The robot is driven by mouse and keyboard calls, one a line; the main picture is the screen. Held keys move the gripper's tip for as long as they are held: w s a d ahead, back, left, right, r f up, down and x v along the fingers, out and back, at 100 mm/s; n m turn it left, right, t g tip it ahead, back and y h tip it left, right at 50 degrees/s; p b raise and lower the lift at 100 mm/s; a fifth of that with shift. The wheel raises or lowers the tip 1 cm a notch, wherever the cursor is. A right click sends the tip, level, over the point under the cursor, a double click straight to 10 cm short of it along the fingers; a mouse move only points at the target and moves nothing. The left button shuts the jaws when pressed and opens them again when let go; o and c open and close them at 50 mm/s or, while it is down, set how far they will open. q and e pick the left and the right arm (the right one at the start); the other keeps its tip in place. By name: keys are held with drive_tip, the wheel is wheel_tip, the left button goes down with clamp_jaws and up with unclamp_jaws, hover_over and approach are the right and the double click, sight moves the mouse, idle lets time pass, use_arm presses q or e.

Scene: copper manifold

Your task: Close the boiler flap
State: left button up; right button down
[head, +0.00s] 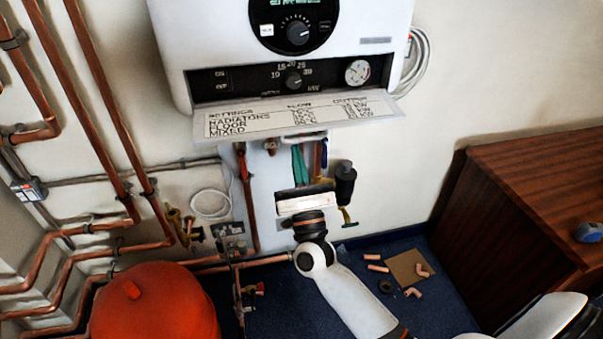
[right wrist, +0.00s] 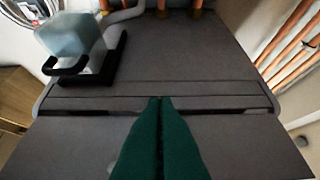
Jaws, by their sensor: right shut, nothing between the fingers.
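The boiler (head: 285,40) is white and hangs on the wall at the top of the head view. Its flap (head: 300,117) is open and juts out below the dial panel, with a printed settings table on its upper face. My right gripper (head: 299,150) is below the flap, its green fingers pointing up. In the right wrist view the shut, empty fingers (right wrist: 161,100) show in front of the flap's dark underside (right wrist: 70,145), with tips near the hinge line. I cannot tell whether they touch it. My left gripper is not in view.
Copper pipes (head: 105,90) run down the left wall. A red tank (head: 155,305) stands at lower left. A black cylindrical fitting (head: 345,183) is right of my gripper. A wooden cabinet (head: 530,190) stands at right. Pipe pieces lie by a cardboard sheet (head: 408,266) on the blue floor.

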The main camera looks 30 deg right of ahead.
sight(300, 124)
drive_tip(key=s+r+p, duration=0.2)
drive_tip(key=r, duration=0.1)
drive_tip(key=shift+a+r+p, duration=0.15)
drive_tip(key=shift+a+p, duration=0.05)
drive_tip(key=shift+p, duration=0.1)
drive_tip(key=shift+w, duration=0.1)
